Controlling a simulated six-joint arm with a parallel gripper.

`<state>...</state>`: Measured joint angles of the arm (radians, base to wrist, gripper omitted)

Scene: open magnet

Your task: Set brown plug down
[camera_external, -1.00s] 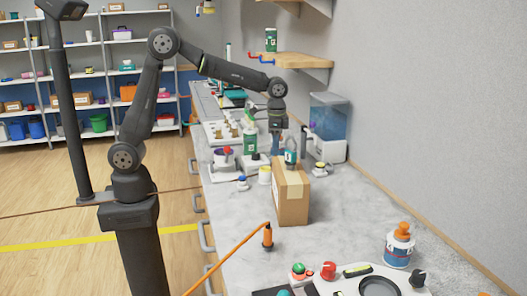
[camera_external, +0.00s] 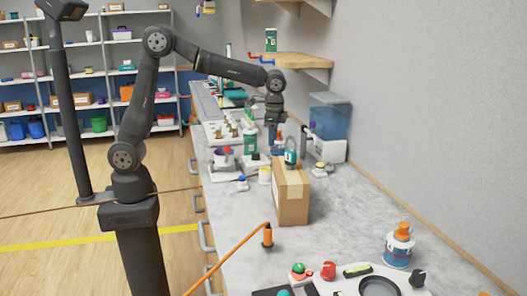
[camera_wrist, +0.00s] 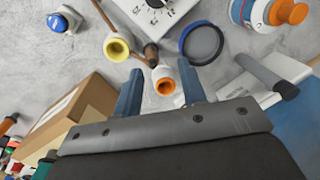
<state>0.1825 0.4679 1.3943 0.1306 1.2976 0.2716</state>
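In the wrist view, a dark brown rounded piece (camera_wrist: 151,51), which looks like the brown plug, lies on the grey counter just beyond my fingertips. A white piece with an orange ring end (camera_wrist: 164,84) shows between my fingers and touches or overlaps the brown piece; I cannot tell which. My gripper (camera_wrist: 161,84) has its two blue fingers apart with nothing visibly pinched. In the external view my gripper (camera_external: 272,138) is low over the counter behind the cardboard box; the brown plug cannot be made out there.
The cardboard box (camera_external: 291,200) stands close to my gripper, also at left in the wrist view (camera_wrist: 72,118). A blue water tank (camera_external: 329,120) stands to the right. A dark blue ring (camera_wrist: 203,43) and an orange-capped bottle (camera_wrist: 268,12) lie ahead. The front counter has clear room.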

